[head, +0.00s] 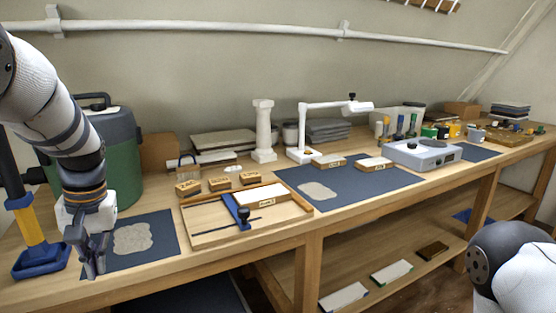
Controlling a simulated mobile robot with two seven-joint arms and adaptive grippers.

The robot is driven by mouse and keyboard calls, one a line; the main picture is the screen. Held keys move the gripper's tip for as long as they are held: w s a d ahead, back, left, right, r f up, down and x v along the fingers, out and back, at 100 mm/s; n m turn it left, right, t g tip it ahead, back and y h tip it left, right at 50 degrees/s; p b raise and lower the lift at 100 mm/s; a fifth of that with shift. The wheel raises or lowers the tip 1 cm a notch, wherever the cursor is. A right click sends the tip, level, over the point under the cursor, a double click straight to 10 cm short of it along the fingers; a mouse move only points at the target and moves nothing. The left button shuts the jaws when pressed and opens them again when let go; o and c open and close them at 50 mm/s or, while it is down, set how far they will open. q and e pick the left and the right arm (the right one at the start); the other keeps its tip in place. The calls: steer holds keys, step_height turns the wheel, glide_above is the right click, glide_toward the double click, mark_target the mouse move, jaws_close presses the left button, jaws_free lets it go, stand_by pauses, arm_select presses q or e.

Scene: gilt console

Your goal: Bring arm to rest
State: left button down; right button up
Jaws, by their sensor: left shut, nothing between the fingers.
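My left gripper (92,262) hangs at the lower left of the head view, its fingers pointing down. It is shut with nothing in it. It is over the front left part of the bench, by the left edge of a dark blue mat (165,229) with a pale flat patch (132,238) on it. A blue-based stand with a yellow post (28,228) is just left of the gripper. My right arm shows only as rounded links at the lower right; its gripper is out of view.
A green canister (122,160) stands behind my left arm. A wooden tray (200,238) with a blue clamp (236,211) is right of the mat. A larger blue mat (370,192), a white lamp (303,130) and a grey device (422,155) are farther right. A lower shelf (300,275) holds several blocks.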

arm_select(q)
steer(key=s+d+f+m+g, duration=0.1)
steer(key=s+d+f, duration=0.2)
steer(key=s+f, duration=0.75)
steer(key=s+d+f+m, duration=0.2)
steer(key=s+f, duration=0.5)
steer(key=f, duration=0.7)
steer(key=s+d+f, duration=0.1)
steer(key=s+d, duration=0.1)
steer(key=s, duration=0.4)
steer(key=s+d+h, duration=0.1)
steer(key=s+d, duration=0.2)
steer(key=s, duration=0.3)
steer(key=s+d+f+m, duration=0.1)
steer(key=s+d, duration=0.2)
steer(key=s, duration=0.3)
steer(key=shift+f+h, duration=0.35)
steer(key=shift+h, duration=0.05)
